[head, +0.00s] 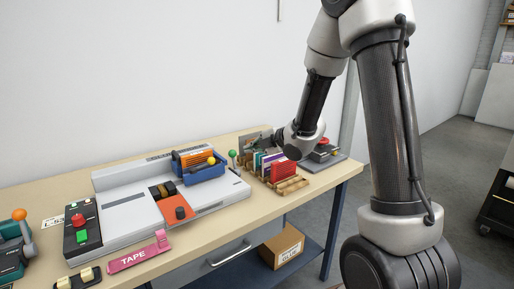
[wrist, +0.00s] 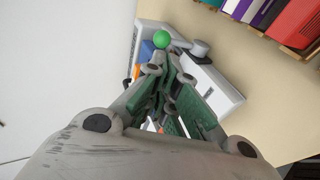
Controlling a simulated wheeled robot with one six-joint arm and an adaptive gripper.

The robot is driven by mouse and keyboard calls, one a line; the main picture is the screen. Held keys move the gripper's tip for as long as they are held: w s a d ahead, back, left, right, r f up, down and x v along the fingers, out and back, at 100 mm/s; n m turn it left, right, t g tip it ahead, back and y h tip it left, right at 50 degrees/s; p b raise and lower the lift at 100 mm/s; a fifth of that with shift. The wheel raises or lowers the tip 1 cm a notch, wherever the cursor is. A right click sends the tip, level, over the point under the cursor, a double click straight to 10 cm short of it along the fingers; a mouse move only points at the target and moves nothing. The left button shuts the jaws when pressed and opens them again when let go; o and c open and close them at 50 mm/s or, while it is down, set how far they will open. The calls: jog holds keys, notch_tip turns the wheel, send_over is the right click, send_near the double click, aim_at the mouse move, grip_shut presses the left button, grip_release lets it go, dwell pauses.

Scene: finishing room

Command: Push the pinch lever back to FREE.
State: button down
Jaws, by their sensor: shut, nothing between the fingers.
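A lever with a green ball knob (head: 232,154) stands at the right end of the grey-white machine (head: 118,207); I take it for the pinch lever. No FREE marking is readable. In the wrist view the green knob (wrist: 162,39) shows just beyond my fingertips (wrist: 170,62). I cannot tell whether they touch it. In the head view my gripper (head: 254,141) reaches left from the wrist, behind the row of upright books, towards the knob. Its fingers are shut and empty. The lever's shaft is mostly hidden in the wrist view.
A blue tray (head: 207,174) with a yellow ball knob beside it sits on the machine. A wooden rack (head: 292,186) of coloured books stands close to my gripper. A red-button box (head: 323,151) is at right. A pink TAPE holder (head: 140,254) and control box (head: 82,228) lie front left.

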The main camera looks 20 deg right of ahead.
aim_at(230, 152)
jog(key=x, duration=0.9)
jog(key=shift+w+a+f, duration=0.1)
jog(key=shift+w+f, duration=0.05)
jog(key=shift+w, duration=0.1)
jog(key=shift+w+a, duration=0.1)
jog(key=shift+w+a+f, duration=0.15)
jog(key=shift+w+a, duration=0.2)
jog(key=shift+w, duration=0.5)
jog(key=shift+r, duration=0.2)
